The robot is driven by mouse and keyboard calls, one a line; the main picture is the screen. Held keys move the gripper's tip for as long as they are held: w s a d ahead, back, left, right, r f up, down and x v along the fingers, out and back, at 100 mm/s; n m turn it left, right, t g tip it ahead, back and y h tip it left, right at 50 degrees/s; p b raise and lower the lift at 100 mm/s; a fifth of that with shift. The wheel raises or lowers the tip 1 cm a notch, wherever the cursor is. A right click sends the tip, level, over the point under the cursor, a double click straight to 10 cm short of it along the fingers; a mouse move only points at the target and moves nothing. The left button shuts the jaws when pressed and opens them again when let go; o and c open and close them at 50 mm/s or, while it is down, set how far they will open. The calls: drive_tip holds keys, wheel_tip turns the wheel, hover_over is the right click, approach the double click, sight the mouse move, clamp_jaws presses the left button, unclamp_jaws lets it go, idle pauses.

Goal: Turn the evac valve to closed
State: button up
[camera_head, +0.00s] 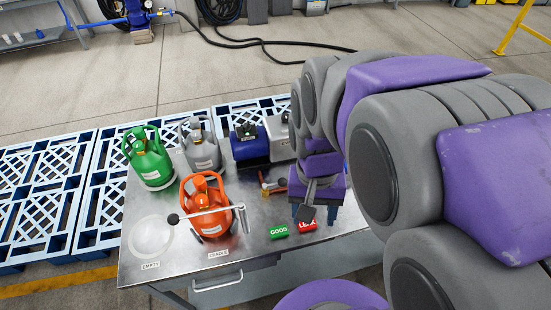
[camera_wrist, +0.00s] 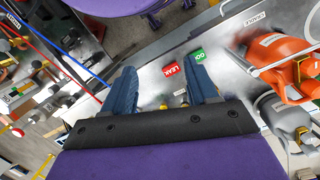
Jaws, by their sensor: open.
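My gripper (camera_head: 314,210) is over the right part of the metal table, pointing down. In the wrist view its two blue fingers (camera_wrist: 163,80) are wide apart with nothing held between them. I cannot pick out the evac valve for certain in either view. The wrist view shows fittings with small knobs (camera_wrist: 42,100) and red and blue hoses (camera_wrist: 62,50) to the left of the fingers, apart from them. In the head view my arm hides that side of the table. No valve label or handle position is readable.
An orange tank (camera_head: 207,207) stands on the table (camera_head: 170,262), with a green tank (camera_head: 149,158) and a grey tank (camera_head: 202,148) behind. A blue pump-like unit (camera_head: 249,145) is further right. Green GOOD (camera_head: 279,232) and red LEAK (camera_head: 307,227) blocks lie near the front edge.

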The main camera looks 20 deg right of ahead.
drive_tip(key=w+d+m, duration=0.1)
drive_tip(key=w+m, duration=0.5)
drive_tip(key=w, duration=0.9)
drive_tip(key=m+p, duration=0.2)
drive_tip(key=m, duration=0.4)
approach(282, 179)
drive_tip(key=f, duration=0.3)
drive_tip(key=s+f+b, duration=0.1)
drive_tip(key=f, duration=0.2)
drive_tip(key=f+b, duration=0.1)
drive_tip(key=f, duration=0.3)
drive_tip(key=shift+s+d, duration=0.1)
drive_tip(key=shift+s, duration=0.1)
drive_tip(key=shift+r, duration=0.1)
drive_tip(key=shift+c, duration=0.3)
clamp_jaws()
